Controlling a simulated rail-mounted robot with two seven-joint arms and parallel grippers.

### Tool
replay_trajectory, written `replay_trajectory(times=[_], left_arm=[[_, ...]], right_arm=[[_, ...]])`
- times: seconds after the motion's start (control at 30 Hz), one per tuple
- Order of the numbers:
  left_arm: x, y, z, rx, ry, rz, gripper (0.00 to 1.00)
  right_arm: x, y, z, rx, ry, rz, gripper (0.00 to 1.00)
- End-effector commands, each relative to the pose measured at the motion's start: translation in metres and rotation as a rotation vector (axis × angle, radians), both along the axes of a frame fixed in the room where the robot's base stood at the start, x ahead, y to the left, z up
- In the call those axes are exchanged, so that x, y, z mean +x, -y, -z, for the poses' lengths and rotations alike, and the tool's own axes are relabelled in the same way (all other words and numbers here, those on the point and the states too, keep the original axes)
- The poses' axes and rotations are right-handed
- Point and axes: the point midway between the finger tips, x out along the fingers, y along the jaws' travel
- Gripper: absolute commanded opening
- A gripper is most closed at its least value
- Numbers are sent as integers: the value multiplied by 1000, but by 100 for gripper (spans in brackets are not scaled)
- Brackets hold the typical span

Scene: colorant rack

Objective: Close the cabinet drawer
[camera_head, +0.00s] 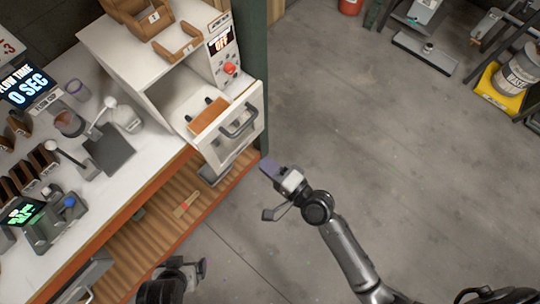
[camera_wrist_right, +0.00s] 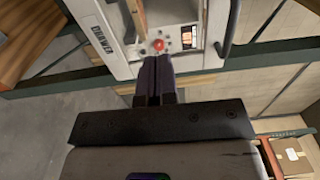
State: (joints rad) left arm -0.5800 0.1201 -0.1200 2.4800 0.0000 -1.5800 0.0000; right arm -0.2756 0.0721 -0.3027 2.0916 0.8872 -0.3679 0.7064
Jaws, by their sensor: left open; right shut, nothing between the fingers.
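The cabinet drawer is pulled out of a white cabinet (camera_head: 130,45), its pale front (camera_head: 252,101) and grey bar handle (camera_head: 238,122) facing the open floor. An orange-brown block (camera_head: 207,115) and dark items lie inside it. My right gripper (camera_head: 268,166) is shut and empty, in front of and below the drawer front, apart from it in the head view. In the right wrist view, its closed dark fingers (camera_wrist_right: 155,75) point toward the white cabinet and a handle (camera_wrist_right: 229,28). My left gripper (camera_head: 203,268) is open, low in the head view near the counter's edge, away from the drawer.
The control panel (camera_head: 221,48) with a red button (camera_head: 230,69) stands beside the drawer. A dark green post (camera_head: 251,45) rises to its right. The counter (camera_head: 150,140) holds bottles and dispensers.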

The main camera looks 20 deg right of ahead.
Motion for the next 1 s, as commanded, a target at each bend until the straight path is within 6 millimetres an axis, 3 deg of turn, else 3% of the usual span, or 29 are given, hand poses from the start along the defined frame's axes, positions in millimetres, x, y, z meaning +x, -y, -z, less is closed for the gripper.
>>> replay_trajectory(times=[0.2, 0.5, 1.0], left_arm=[[0, 0, -3, 0, 0, 0, 94], [0, 0, -4, 0, 0, 0, 94], [0, 0, -4, 0, 0, 0, 94]], right_arm=[[36, -25, -2, 1, 2, -1, 0], [73, -49, -1, -2, 1, -1, 0], [88, -59, 0, -4, 1, -1, 0]])
